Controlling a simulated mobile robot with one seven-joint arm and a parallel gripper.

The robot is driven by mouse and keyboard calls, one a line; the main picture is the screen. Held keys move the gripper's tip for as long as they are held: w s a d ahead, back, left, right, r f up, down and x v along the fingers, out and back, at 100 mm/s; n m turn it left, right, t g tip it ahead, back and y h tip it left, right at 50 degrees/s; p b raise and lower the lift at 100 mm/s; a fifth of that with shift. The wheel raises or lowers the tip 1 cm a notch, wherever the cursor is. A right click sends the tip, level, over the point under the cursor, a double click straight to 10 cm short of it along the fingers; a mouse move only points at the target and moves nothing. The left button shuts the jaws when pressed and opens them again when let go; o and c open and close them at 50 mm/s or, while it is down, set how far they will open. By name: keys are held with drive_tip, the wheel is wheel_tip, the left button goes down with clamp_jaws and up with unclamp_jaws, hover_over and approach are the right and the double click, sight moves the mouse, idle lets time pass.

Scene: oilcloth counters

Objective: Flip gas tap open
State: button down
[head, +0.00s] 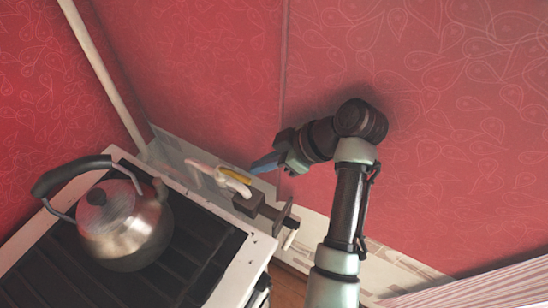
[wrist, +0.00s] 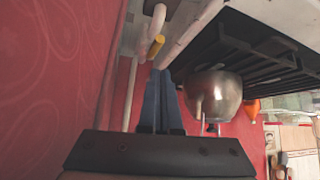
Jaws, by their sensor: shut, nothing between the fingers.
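The gas tap's yellow lever (head: 236,175) lies along a pale pipe (head: 203,167) behind the stove, near the red wall. In the wrist view the yellow lever (wrist: 156,46) shows just beyond my fingertips. My gripper (head: 256,167) has blue fingers that are shut and empty, with the tips close to the lever's right end. The wrist view shows the shut fingers (wrist: 160,72) pointing at the lever. I cannot tell whether they touch it. The valve body under the lever is partly hidden.
A steel kettle (head: 125,222) with a black handle stands on the stove's black grate (head: 190,262). A brown block-shaped fitting (head: 250,204) sits at the stove's back edge, below the fingers. The red wall (head: 400,80) is close behind my arm.

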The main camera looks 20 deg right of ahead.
drive_tip(key=shift+v, duration=2.2)
drive_tip(key=shift+a, duration=0.15)
